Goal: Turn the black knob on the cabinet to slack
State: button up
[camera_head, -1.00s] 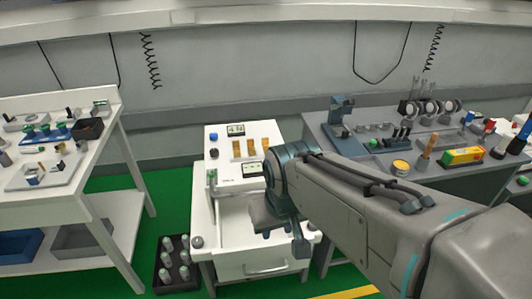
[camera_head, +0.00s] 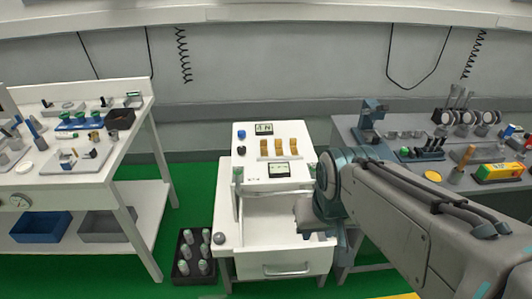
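The white cabinet (camera_head: 290,213) stands in the middle of the view. A small black knob (camera_head: 241,150) sits on the left of its sloped upper panel, below a blue knob (camera_head: 241,134). The mark on the black knob is too small to read. My gripper (camera_head: 308,212) hangs over the right side of the cabinet's lower worktop, to the right of and below the black knob and well apart from it. My arm reaches in from the right. The fingers are small and partly hidden by the wrist, so I cannot tell their opening.
The panel also carries two small displays (camera_head: 279,170) and several tan blocks (camera_head: 278,146). A grey round knob (camera_head: 219,237) is at the worktop's front left. A crate of bottles (camera_head: 182,262) stands on the floor at left. Cluttered benches (camera_head: 95,190) flank the cabinet.

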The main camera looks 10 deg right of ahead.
aim_at(241, 150)
jog(key=z, duration=0.05)
jog(key=k, duration=0.65)
jog(key=u, duration=0.75)
jog(key=i, duration=1.55)
jog(key=z, duration=0.8)
